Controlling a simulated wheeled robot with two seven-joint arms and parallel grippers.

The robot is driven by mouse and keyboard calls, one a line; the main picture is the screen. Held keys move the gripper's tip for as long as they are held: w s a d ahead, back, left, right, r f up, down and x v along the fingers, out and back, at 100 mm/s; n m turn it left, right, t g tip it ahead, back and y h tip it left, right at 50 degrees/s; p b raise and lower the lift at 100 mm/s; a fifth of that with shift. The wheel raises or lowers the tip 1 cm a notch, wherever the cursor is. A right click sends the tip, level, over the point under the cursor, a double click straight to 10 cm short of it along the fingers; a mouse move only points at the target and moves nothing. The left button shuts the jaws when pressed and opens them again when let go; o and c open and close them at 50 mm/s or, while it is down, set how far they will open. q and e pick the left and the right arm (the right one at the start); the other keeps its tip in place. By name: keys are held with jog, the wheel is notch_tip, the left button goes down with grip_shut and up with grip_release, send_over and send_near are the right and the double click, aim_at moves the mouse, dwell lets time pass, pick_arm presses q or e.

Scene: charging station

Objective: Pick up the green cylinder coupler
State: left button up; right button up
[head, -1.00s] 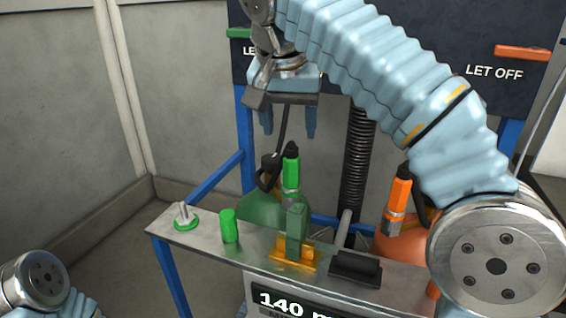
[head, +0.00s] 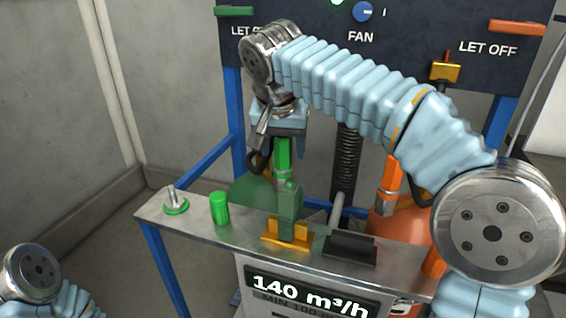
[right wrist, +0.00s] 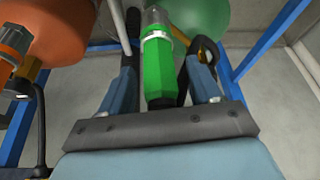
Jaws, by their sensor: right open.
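The green coupler (head: 283,156) stands upright above the green gas cylinder (head: 253,191), behind the metal shelf. Its dark top is hidden by my right gripper in the head view. My right gripper (head: 282,147) is open and points down over the coupler. In the right wrist view, the green coupler (right wrist: 157,70) lies between the two spread fingers of my right gripper (right wrist: 160,62). A gap shows on each side, so the fingers look apart from it. Only a part of my left arm shows at lower left; its gripper is out of view.
The shelf (head: 205,236) carries a green upright piece (head: 219,208), a bolt on a green ring (head: 175,203), a green block in a yellow holder (head: 286,235) and a black block (head: 349,248). An orange coupler (head: 390,180) and orange cylinder (head: 385,225) stand right. A black hose loop (right wrist: 208,60) is near one finger.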

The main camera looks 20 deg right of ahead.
jog(key=shift+f, duration=0.1)
jog(key=shift+c, duration=0.3)
grip_shut()
jog(key=shift+r, duration=0.3)
jog(key=v, duration=0.2)
jog(key=p+v, duration=0.1)
jog(key=shift+w+r, duration=0.2)
jog(key=shift+r, duration=0.25)
jog(key=s+a+r, duration=0.2)
jog(key=s+r, duration=0.2)
jog(key=s, duration=0.2)
jog(key=s+a+r, duration=0.2)
jog(key=s+r, duration=0.2)
jog(key=s, duration=0.2)
jog(key=shift+s+a+r+p, duration=0.15)
jog(key=shift+a+r+p, duration=0.15)
jog(key=shift+r, duration=0.05)
